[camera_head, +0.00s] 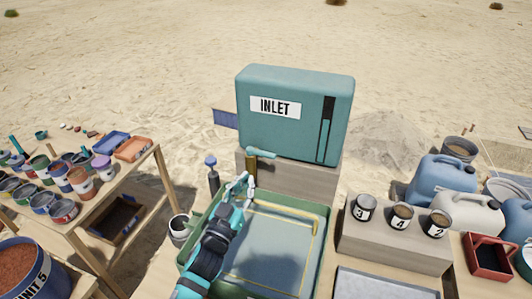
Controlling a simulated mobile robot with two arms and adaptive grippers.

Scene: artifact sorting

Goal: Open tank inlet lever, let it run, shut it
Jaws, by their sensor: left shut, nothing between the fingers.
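The teal tank (290,140) stands on a grey block with an INLET label (275,107) on its front. A dark vertical gauge strip (326,128) runs down its right side. The teal inlet lever (263,153) sticks out roughly sideways at the tank's lower left, above a brass-coloured spout (250,172). My left gripper (245,181) is shut and empty, just below and left of the lever, beside the spout. I cannot tell whether it touches the spout. A green-rimmed tray (323,225) with a pale bottom lies under the spout, partly hidden by my left arm. My right gripper is not in view.
Several numbered cans (365,207) stand on a grey block to the right, with jugs (443,178) behind. A wooden table (135,165) with paint pots is at the left. A dark bottle with a blue top (212,175) stands close left of my gripper.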

